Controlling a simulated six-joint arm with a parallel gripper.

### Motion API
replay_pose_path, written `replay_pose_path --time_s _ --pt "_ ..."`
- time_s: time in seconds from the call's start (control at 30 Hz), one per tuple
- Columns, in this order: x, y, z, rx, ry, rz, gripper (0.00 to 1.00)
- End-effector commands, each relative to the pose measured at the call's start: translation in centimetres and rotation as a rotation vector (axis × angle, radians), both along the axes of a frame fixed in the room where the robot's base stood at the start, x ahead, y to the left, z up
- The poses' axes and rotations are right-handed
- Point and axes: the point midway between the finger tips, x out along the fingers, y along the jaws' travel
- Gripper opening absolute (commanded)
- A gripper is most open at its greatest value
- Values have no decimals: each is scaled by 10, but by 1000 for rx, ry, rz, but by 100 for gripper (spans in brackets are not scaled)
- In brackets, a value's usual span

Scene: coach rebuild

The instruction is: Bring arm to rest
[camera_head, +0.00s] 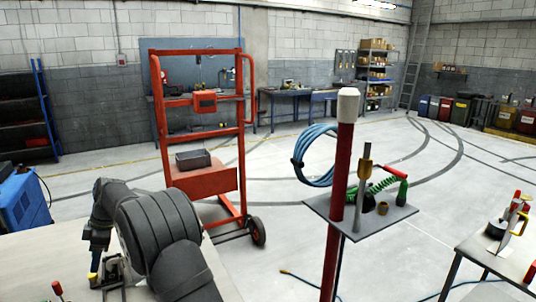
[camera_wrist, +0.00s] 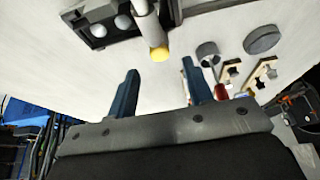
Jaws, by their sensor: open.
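My arm reaches across the left foreground in the head view, bent downward at its far end over a pale worktop (camera_head: 40,265). My gripper shows in the wrist view (camera_wrist: 160,90), with two dark blue-grey fingers spread apart. Nothing is between the fingers. Beyond them are a grey cylinder with a yellow tip (camera_wrist: 158,50) and a dark block holding two pale round pieces (camera_wrist: 110,27). The fingers look apart from these.
A red post (camera_head: 340,190) carries a grey tray (camera_head: 322,210) and a blue hose coil (camera_head: 316,155). A red hand truck (camera_head: 207,180) stands behind the arm. A side table (camera_head: 490,250) is at right. In the wrist view, a dark disc (camera_wrist: 262,39) and small parts lie right.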

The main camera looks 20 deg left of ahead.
Motion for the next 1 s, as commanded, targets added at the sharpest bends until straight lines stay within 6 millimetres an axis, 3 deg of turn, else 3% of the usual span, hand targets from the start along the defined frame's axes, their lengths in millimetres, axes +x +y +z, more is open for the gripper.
replay_pose_path --time_s 0.1,0.3,0.67,0.77,0.97,1.0 --pt "-6 6 -20 -2 1 1 47" --pt "-12 11 -39 -1 0 1 47" --pt "-13 11 -41 0 0 0 47" --pt "-13 11 -41 1 -1 0 60" --pt "-13 11 -41 1 -1 0 100" --pt "-13 10 -41 1 -1 0 100"
